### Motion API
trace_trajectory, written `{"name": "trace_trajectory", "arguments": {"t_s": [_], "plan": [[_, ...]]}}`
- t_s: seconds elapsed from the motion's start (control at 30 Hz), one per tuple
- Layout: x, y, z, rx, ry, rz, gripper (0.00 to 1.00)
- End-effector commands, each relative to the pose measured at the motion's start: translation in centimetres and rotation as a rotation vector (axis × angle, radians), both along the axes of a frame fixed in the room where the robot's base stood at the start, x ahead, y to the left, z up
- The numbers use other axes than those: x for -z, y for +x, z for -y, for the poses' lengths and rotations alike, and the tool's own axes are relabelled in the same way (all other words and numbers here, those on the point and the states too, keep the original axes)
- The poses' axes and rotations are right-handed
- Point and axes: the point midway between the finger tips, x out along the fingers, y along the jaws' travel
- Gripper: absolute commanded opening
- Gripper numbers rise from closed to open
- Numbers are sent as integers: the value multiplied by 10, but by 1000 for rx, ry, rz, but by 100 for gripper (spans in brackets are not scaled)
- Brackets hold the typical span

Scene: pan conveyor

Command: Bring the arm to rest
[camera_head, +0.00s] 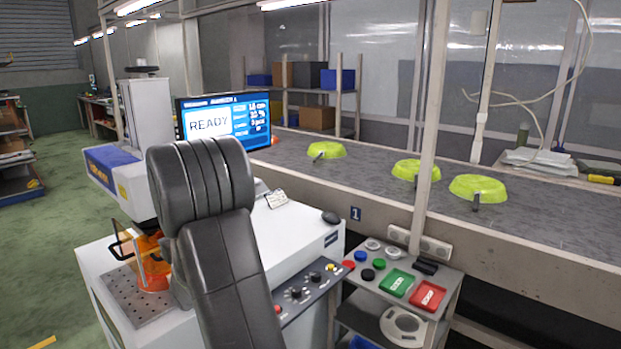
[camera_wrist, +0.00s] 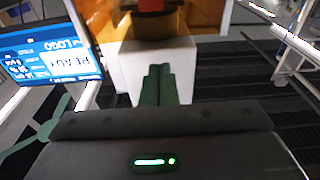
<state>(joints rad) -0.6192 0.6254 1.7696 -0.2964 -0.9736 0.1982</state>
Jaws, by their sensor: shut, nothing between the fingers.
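My arm (camera_head: 215,235), with black ribbed covers, rises in front of the white machine in the head view. It hides part of that machine, and I cannot make out my gripper there. In the wrist view my gripper (camera_wrist: 159,72) shows its two dark green fingers together, shut with nothing between them. The fingers point toward a white block with an orange guard (camera_wrist: 211,25) above it. A green light glows on the gripper body.
A monitor (camera_head: 226,121) reads READY behind the arm. Three yellow-green pans (camera_head: 478,187) sit on the grey conveyor (camera_head: 530,222). A pale post (camera_head: 428,135) stands before it. A button panel (camera_head: 396,283) is at lower right. Green floor (camera_head: 45,235) is clear at left.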

Motion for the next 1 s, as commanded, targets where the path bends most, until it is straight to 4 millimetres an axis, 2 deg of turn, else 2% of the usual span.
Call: {"name": "trace_trajectory", "arguments": {"t_s": [0.03, 0.73, 0.9, 1.0], "plan": [[-10, 0, 0, 0, 0, 0, 0], [-72, 1, -1, 0, 3, 5, 0], [-100, 3, -3, -1, 2, 5, 0], [-97, -7, 8, 1, -1, 1, 0]]}}
